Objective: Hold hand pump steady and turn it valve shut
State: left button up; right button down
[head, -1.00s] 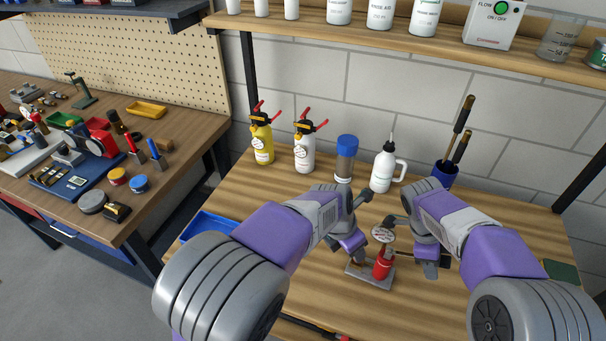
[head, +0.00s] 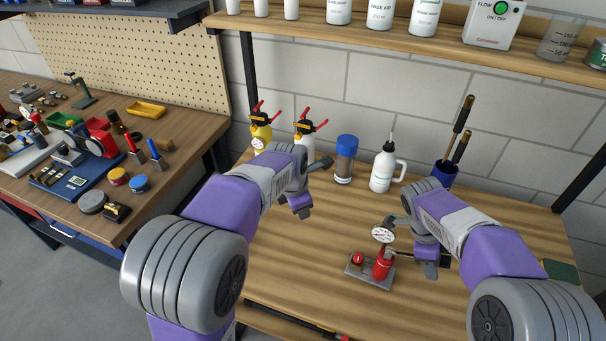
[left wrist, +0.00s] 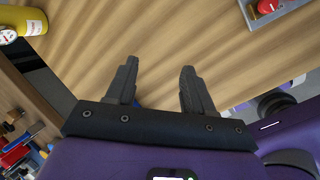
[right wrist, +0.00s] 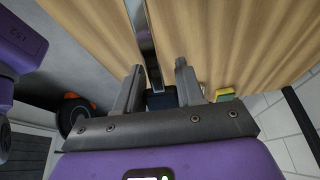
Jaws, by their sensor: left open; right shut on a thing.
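The hand pump is a red cylinder (head: 382,266) on a grey base plate (head: 368,280), with a white round gauge (head: 382,235) above it. A round red valve knob (head: 357,259) sits at the left end of the base. In the left wrist view the knob (left wrist: 267,6) shows at the top right corner. My right gripper (head: 432,262) is at the pump's right side, shut on the dark end of its handle, which also shows in the right wrist view (right wrist: 160,100). My left gripper (head: 315,190) is open and empty, above the table, left of and behind the pump.
A blue cup with brushes (head: 444,174) is at the right. The table left of the pump is clear.

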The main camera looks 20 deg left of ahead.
pick_arm(q)
jog(key=a+r+m+y, duration=0.1)
jog(key=a+r+y, duration=0.1)
jog(key=a, duration=1.2)
jog(key=shift+a+r+m+y, duration=0.3)
jog(key=shift+r+m, duration=0.1)
jog(key=shift+r, duration=0.1)
jog(key=shift+w, duration=0.1)
jog(key=shift+c, duration=0.3)
pick_arm(e)
jog(key=shift+a, duration=0.1)
